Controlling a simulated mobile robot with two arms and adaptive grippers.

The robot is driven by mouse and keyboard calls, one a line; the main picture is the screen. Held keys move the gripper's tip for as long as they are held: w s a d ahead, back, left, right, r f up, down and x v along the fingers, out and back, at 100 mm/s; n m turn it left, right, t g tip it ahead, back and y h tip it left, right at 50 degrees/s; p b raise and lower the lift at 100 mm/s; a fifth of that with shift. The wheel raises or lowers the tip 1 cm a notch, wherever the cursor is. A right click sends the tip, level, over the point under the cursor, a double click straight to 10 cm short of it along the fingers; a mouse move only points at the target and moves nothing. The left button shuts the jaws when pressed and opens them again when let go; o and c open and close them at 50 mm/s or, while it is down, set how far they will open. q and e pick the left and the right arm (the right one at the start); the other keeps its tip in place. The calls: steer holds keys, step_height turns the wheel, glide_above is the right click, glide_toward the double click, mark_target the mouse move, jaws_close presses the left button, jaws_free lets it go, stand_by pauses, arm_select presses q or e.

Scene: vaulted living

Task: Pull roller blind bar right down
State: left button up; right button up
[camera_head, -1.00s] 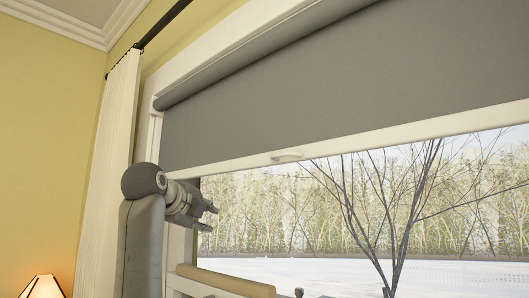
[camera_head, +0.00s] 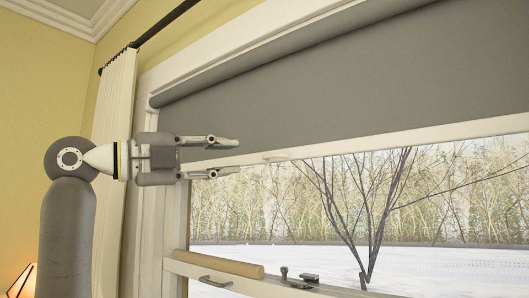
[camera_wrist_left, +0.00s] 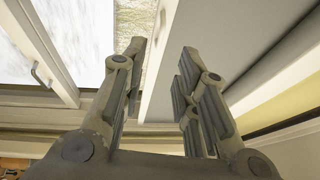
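The roller blind is a grey sheet (camera_head: 330,90) across the upper window. A white bar (camera_head: 390,137) runs along its lower edge, with a small pull handle (camera_head: 275,156) on it. In the head view my left gripper (camera_head: 234,157) is level and points right, in front of the bar's left part, its tips just left of the handle. Its two fingers are apart, one above the other. In the left wrist view the fingers (camera_wrist_left: 161,52) are also apart, with a pale strip behind the gap. I cannot tell whether they touch the bar. My right gripper is out of view.
A white curtain (camera_head: 112,150) hangs from a dark rod at left. On the window's lower rail are a tan roll (camera_head: 215,264), a metal handle (camera_head: 215,282) and dark latch parts (camera_head: 300,278). A lit lamp (camera_head: 22,280) stands at lower left.

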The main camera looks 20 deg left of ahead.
mark_target(270, 156)
arm_select(q)
steer(key=p+x, duration=0.3)
steer(key=x, duration=0.5)
steer(key=shift+w+d+r+p, duration=0.1)
steer(key=shift+w+d+p, duration=0.15)
steer(key=shift+p, duration=0.15)
steer(key=shift+w+d, duration=0.15)
steer(key=shift+w, duration=0.2)
steer(key=shift+c, duration=0.2)
jaws_close()
